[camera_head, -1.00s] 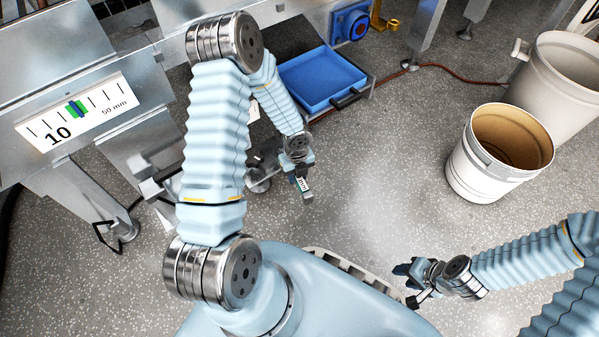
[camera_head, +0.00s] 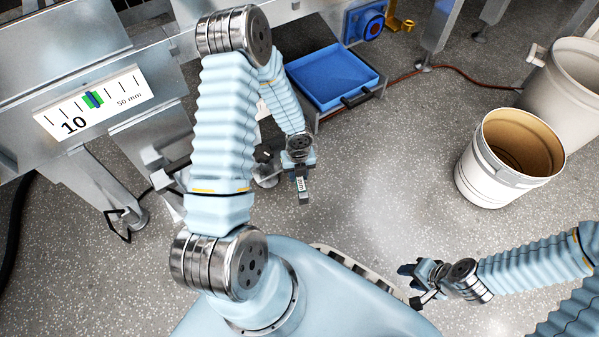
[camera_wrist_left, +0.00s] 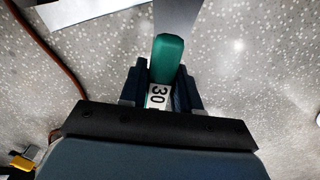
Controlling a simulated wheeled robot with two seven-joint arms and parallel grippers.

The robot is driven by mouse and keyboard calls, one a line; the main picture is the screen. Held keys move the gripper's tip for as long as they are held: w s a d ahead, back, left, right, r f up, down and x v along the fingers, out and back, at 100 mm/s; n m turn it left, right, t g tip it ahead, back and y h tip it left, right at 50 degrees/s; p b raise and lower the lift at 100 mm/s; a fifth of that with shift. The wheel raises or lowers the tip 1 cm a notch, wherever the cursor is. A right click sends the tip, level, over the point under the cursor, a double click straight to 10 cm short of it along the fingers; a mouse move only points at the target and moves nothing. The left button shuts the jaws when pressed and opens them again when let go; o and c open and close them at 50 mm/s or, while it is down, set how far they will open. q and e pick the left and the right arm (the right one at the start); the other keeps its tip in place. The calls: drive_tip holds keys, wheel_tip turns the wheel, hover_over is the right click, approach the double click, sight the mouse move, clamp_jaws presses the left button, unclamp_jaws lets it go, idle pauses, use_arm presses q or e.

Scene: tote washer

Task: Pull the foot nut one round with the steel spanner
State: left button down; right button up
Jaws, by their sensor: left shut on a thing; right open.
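My left gripper (camera_head: 302,185) is shut on the steel spanner's green grip (camera_wrist_left: 167,58), low over the floor beside the machine foot. A white label reading 30 shows between the jaws. In the left wrist view, the spanner's grey steel shank (camera_wrist_left: 178,14) runs out of the top edge, so its head is out of view. In the head view, a machine foot (camera_head: 266,178) stands just left of this gripper, partly behind my arm. I cannot make out its nut or whether the spanner sits on it. My right gripper (camera_head: 412,283) is open and empty near my base.
A gauge plate (camera_head: 95,102) marked 10 and 50 mm is on the machine at left. A blue tray (camera_head: 330,78) lies behind my left forearm. A white bucket (camera_head: 485,178) and a larger bin (camera_head: 575,90) stand at right. The middle floor is clear.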

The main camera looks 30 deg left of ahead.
use_arm(q)
drive_tip(key=shift+s+a+m+p, duration=0.4)
drive_tip(key=shift+s+a+m, duration=0.2)
drive_tip(key=shift+a+m, duration=0.15)
drive_tip(key=shift+s+a+m+p, duration=0.3)
drive_tip(key=shift+a+m+p, duration=0.05)
drive_tip(key=shift+a+m, duration=0.15)
drive_tip(key=shift+s+a+m+p, duration=0.25)
drive_tip(key=shift+a+m+p, duration=0.1)
drive_tip(key=shift+a+m, duration=0.1)
